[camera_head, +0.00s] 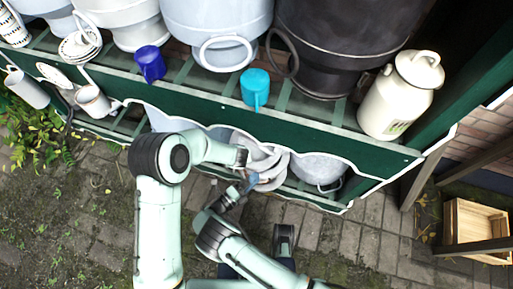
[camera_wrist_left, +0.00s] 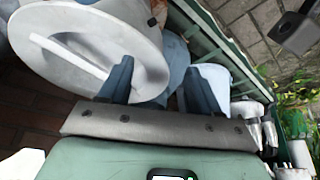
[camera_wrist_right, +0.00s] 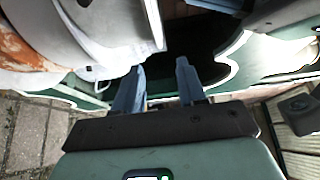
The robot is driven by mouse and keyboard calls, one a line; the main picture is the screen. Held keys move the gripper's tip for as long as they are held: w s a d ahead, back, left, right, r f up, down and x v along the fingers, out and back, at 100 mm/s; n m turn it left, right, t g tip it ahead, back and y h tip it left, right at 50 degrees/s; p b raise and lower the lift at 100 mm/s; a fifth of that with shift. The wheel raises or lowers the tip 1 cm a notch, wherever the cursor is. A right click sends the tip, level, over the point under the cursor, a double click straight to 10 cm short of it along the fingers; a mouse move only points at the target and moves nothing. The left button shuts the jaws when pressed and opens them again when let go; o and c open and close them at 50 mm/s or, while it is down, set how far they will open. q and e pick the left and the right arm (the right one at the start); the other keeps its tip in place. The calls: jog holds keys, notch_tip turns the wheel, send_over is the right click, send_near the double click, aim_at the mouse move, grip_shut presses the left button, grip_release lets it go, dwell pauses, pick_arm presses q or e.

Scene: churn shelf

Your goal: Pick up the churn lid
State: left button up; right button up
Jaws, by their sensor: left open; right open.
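A round pale grey lid with a bar handle (camera_wrist_left: 140,38) fills the upper left of the left wrist view. In the head view, pale round pieces (camera_head: 268,166) overlap on the lower shelf, partly hidden by my arms. My left gripper (camera_wrist_left: 157,66) is open, with its fingers in front of the lid's rim; I cannot tell if they touch it. My right gripper (camera_head: 252,184) is open just below those pieces. In the right wrist view, a pale curved piece (camera_wrist_right: 95,22) lies left of its open fingers (camera_wrist_right: 160,65), with nothing clearly between them.
A green shelf (camera_head: 310,128) with a wavy edge crosses the scene. Its upper level holds large churns, a blue mug (camera_head: 150,63), a teal mug (camera_head: 255,88) and a cream lidded churn (camera_head: 400,95). A wooden crate (camera_head: 474,228) stands at the right.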

pick_arm(q)
jog(key=w, duration=0.2)
jog(key=w+a, duration=0.1)
jog(key=w, duration=0.2)
jog(key=x, duration=0.4)
jog(key=shift+s, duration=0.2)
pick_arm(e)
jog(key=x, duration=0.7)
pick_arm(q)
jog(key=shift+w+f, duration=0.25)
jog(key=shift+f, duration=0.25)
pick_arm(e)
jog(key=shift+w+d, duration=0.4)
jog(key=shift+d, duration=0.05)
pick_arm(q)
jog(key=shift+c, duration=0.3)
pick_arm(e)
jog(key=shift+c, duration=0.3)
pick_arm(q)
jog(key=c, duration=0.5)
pick_arm(e)
jog(key=c, duration=0.5)
pick_arm(q)
grip_shut()
pick_arm(e)
grip_shut()
